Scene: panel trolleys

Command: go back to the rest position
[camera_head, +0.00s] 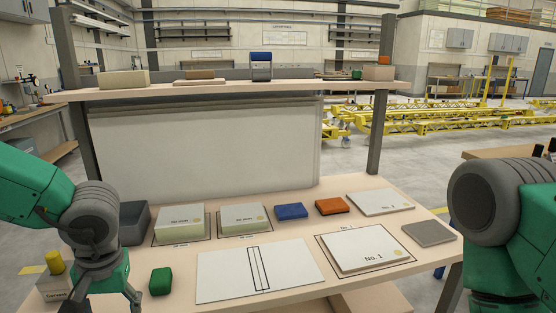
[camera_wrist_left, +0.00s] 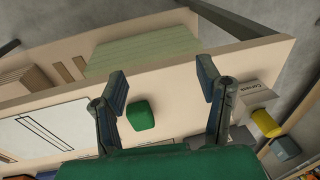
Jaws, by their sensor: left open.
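My left gripper (camera_head: 108,300) is at the lower left of the head view, pointing down over the near left part of the table (camera_head: 225,297). In the left wrist view my left gripper (camera_wrist_left: 165,84) shows both fingers spread wide with nothing between the tips. A green block (camera_head: 160,281) lies on the table just right of the gripper. In the wrist view the green block (camera_wrist_left: 141,115) appears between the fingers but apart from them. My right arm is at the right edge of the head view; its gripper is out of frame.
A box labelled Canvas (camera_head: 54,288) with a yellow cylinder (camera_head: 55,262) stands left of the gripper. A dark grey bin (camera_head: 134,223), blue block (camera_head: 291,211), orange block (camera_head: 332,206) and No. 1 plate (camera_head: 368,252) occupy the table. A shelf (camera_head: 220,88) spans above the back.

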